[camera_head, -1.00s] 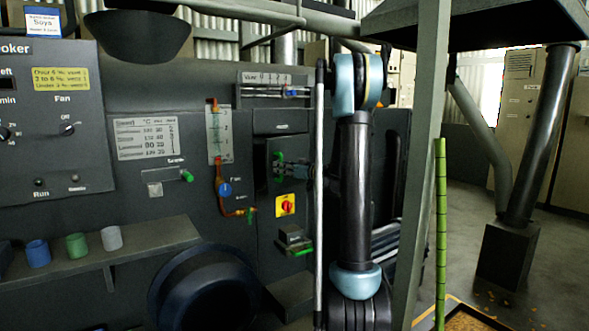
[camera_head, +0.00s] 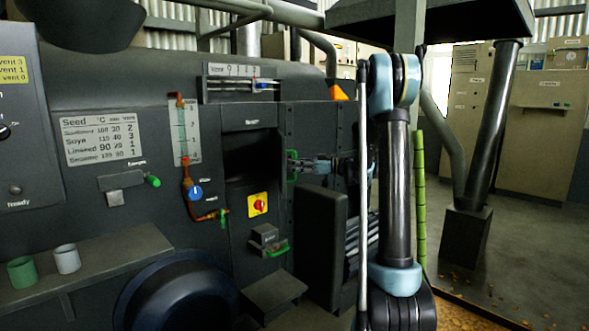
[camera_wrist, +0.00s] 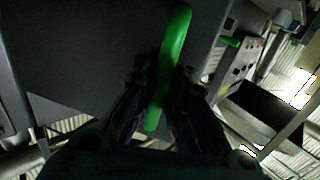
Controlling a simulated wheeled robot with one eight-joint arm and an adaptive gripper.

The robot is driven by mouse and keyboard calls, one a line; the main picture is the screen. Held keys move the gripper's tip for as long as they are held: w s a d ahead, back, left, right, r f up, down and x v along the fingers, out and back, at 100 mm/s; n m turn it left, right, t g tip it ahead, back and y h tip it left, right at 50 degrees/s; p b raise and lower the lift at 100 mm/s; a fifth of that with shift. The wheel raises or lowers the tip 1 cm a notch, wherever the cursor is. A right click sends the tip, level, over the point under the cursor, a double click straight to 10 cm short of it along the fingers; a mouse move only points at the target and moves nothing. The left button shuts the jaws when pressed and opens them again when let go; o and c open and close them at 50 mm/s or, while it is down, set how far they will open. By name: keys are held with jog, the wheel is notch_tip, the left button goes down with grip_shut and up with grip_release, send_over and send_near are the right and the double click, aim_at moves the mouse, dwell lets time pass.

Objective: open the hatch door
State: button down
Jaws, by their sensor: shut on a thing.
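The hatch door (camera_head: 302,128) is a dark grey panel on the dark machine, swung out to the right of a dark opening (camera_head: 245,160). Its green handle (camera_head: 291,165) is partly hidden by my gripper (camera_head: 303,164) in the head view. In the wrist view the handle (camera_wrist: 173,45) is a bright green bar against the dark door (camera_wrist: 90,55). There my gripper (camera_wrist: 164,85) has one finger on each side of the bar and is shut on it.
A red and yellow switch (camera_head: 257,205) and a small box with a green lever (camera_head: 270,242) sit below the opening. A copper pipe with a blue valve (camera_head: 195,192) is to its left. A green pole (camera_head: 419,210) stands right of my arm. Open floor lies farther right.

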jog(key=shift+w+d, duration=0.35)
jog(key=shift+d, duration=0.5)
jog(key=shift+w+d, duration=0.3)
jog(key=shift+d, duration=0.5)
jog(key=shift+s, duration=0.1)
jog(key=c, duration=1.6)
grip_release()
jog(key=shift+r, duration=0.1)
notch_tip(320, 180, up, 10)
